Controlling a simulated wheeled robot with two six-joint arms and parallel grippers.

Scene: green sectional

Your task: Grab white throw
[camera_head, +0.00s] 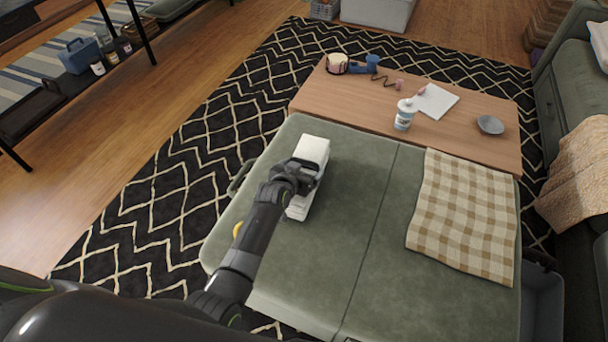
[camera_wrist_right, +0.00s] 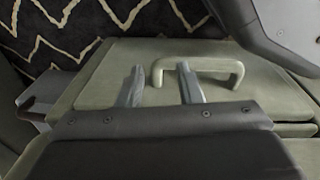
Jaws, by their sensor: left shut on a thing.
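The white throw (camera_head: 312,152) looks like a narrow folded bundle on the left part of the green ottoman in the head view. My left gripper (camera_head: 302,178) reaches in from the lower left and is shut on the throw near its middle, hiding part of it. The white ends show above and below the gripper. I cannot tell whether the throw is lifted off the ottoman.
The ottoman (camera_head: 345,240) also bears a checked cloth (camera_head: 465,215). Behind it, a wooden table (camera_head: 440,130) holds a white cup (camera_head: 405,114), a paper (camera_head: 436,101) and a grey bowl (camera_head: 490,124). A green sofa (camera_head: 580,85) stands at right. Patterned rug lies at left.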

